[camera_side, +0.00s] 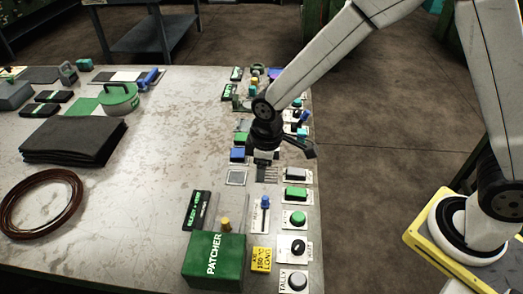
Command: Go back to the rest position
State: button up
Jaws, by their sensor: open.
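My gripper (266,160) points down over the right side of the grey table (175,130), above a row of small fixtures. Its jaws are small and dark in this view, and I see nothing held between them. A dark bracket sticks out from my wrist to the right. Part of the fixtures behind and under the wrist is hidden by my arm.
A green PATCHER box (214,262) stands at the front, with a ready sign (197,211) behind it. Buttons, including a green one (295,218), line the right edge. A black sheet stack (74,141) and brown coil (40,203) lie left. The table's middle is clear.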

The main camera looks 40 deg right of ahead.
jog(key=s+d+r+m, duration=0.2)
jog(key=s+d+m, duration=0.2)
jog(key=d, duration=0.3)
jog(key=s+d+r+m+t, duration=0.1)
jog(key=s+d+r+m, duration=0.2)
jog(key=s+d, duration=0.3)
jog(key=shift+s+d+m+t, duration=0.35)
jog(key=shift+d+m, duration=0.35)
jog(key=shift+d, duration=0.25)
